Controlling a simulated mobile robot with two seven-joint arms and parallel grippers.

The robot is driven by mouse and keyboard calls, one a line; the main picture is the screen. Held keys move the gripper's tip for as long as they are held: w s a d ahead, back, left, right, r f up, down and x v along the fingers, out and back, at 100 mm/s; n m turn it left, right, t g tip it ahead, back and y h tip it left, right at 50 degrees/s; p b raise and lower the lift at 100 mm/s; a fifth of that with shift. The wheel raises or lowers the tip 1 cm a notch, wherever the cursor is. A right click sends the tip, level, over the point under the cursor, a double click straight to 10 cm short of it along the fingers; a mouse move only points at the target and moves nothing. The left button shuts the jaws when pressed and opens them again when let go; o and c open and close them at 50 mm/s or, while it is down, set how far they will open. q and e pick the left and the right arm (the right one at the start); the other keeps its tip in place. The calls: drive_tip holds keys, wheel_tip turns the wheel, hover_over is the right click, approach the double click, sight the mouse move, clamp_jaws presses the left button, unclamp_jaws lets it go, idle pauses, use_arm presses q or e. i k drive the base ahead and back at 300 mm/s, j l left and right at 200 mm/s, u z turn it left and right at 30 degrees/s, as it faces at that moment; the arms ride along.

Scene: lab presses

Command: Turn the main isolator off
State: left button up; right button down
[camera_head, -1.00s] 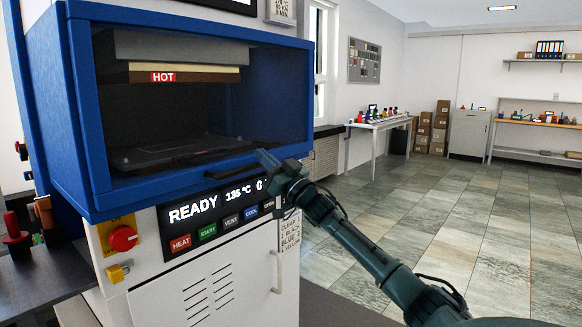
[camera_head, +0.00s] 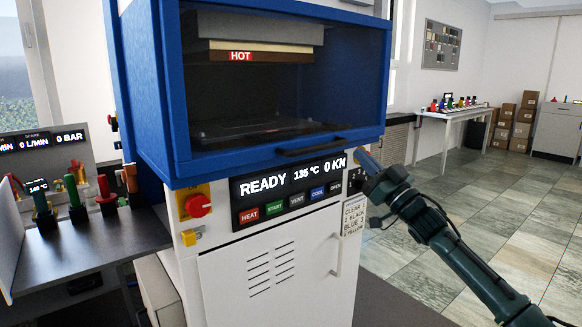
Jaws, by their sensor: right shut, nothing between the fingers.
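The main isolator is a red rotary knob (camera_head: 198,205) on a yellow plate (camera_head: 184,194), at the left of the press front below the blue housing. My right gripper (camera_head: 364,163) is shut and empty, in front of the right end of the press panel, well to the right of the knob. The panel display (camera_head: 290,178) reads READY, 135 °C and 0 KN. My left gripper is not in view.
The blue press housing (camera_head: 150,100) has a HOT label (camera_head: 240,57) inside. Coloured buttons (camera_head: 274,208) line the panel. A door handle (camera_head: 337,255) sticks out of the white cabinet. A dark bench (camera_head: 90,238) with coloured-handled tools stands left.

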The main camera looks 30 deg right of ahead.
sight(198, 206)
drive_tip(key=k+l, duration=0.15)
drive_tip(key=k, duration=0.85)
